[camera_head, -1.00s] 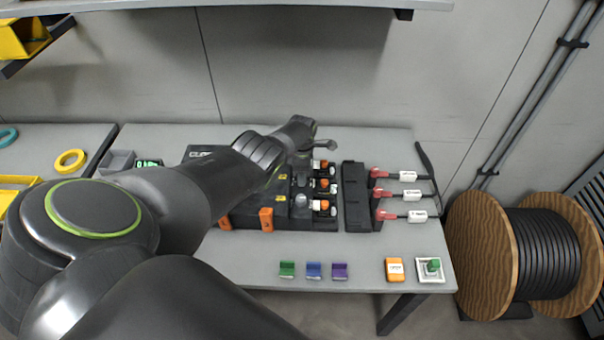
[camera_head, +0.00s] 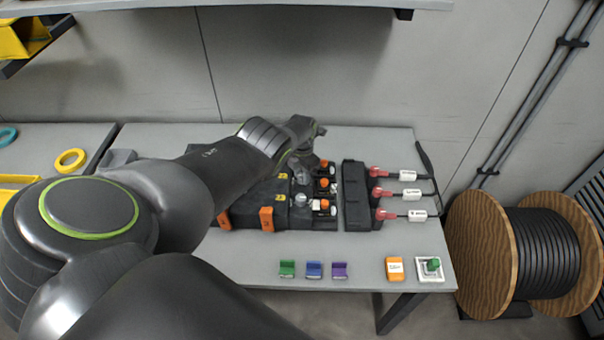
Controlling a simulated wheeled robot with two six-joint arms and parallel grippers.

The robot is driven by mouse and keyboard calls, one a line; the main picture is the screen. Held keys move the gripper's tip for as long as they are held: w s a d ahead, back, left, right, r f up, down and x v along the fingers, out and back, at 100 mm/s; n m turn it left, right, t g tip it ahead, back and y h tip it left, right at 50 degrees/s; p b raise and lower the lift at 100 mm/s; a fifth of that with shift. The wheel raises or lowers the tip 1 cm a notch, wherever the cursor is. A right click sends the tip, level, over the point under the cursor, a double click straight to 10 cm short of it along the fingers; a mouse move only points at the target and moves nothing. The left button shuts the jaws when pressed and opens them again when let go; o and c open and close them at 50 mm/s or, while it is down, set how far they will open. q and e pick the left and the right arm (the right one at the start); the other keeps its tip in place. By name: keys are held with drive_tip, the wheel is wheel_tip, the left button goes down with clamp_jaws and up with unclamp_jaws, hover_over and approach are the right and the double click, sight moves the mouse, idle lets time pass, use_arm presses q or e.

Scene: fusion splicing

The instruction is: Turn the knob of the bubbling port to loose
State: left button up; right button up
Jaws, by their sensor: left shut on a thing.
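The dark splicing unit (camera_head: 243,213) sits on the grey table, with a row of orange and white fittings along its right side. A grey round knob (camera_head: 301,200) shows on its near part. My left gripper (camera_head: 302,172) points down over the far part of the unit, left of the fittings. It is shut on a knob there, which it and my wrist mostly hide. I cannot read which way that knob is turned. My right gripper is not in view.
A black block (camera_head: 355,198) stands right of the unit, followed by red-tipped cables with white tags (camera_head: 409,192). Green, blue and purple clips (camera_head: 314,270), an orange box (camera_head: 394,269) and a white tray (camera_head: 430,277) lie along the front. A cable drum (camera_head: 483,256) stands at right.

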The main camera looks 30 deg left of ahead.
use_arm(q)
drive_tip(key=shift+w+r, duration=0.1)
idle(0.3)
drive_tip(key=o, duration=1)
